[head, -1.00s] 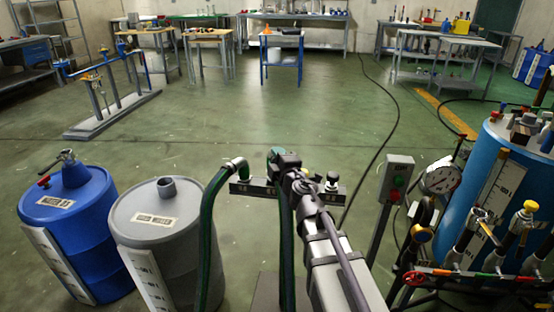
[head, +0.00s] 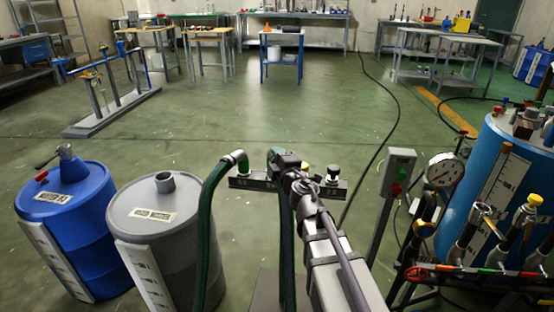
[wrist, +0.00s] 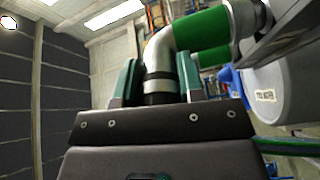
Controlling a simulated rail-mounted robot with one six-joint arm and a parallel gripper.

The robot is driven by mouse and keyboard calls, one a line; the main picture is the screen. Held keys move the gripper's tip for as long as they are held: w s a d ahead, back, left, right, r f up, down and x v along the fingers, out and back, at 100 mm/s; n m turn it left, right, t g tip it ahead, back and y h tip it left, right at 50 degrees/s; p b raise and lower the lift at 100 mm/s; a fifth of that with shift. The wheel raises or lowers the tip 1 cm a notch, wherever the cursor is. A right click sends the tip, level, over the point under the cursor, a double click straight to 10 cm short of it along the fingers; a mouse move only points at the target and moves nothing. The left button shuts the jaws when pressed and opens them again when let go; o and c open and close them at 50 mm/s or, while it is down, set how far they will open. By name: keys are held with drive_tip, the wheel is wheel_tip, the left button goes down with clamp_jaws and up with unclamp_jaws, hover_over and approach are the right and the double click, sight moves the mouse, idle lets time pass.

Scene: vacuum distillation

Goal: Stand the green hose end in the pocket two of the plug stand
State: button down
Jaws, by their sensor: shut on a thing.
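My gripper (head: 278,158) is near the middle of the head view, seen from behind. In the wrist view its green fingers (wrist: 160,88) are shut on the green hose end, a silver elbow (wrist: 160,55) with a black band and a green sleeve (wrist: 205,28). A dark green hose (head: 287,245) hangs below my gripper. The plug stand (head: 256,184) is a dark bar, partly hidden behind my gripper and wrist. A second dark green hose (head: 205,235) has its silver elbow (head: 236,160) at the stand's left end. The pocket numbers are not readable, and the held end's lower tip is hidden.
A black-and-white plug (head: 333,173) stands at the bar's right end. A grey drum (head: 165,235) and a blue drum (head: 68,230) stand to the left. A switch post (head: 397,175) and a blue tank (head: 505,185) with valves are to the right.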

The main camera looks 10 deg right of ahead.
drive_tip(key=shift+f+b, duration=0.8)
drive_tip(key=shift+f, duration=0.1)
drive_tip(key=c, duration=0.6)
unclamp_jaws()
drive_tip(key=shift+c, duration=0.2)
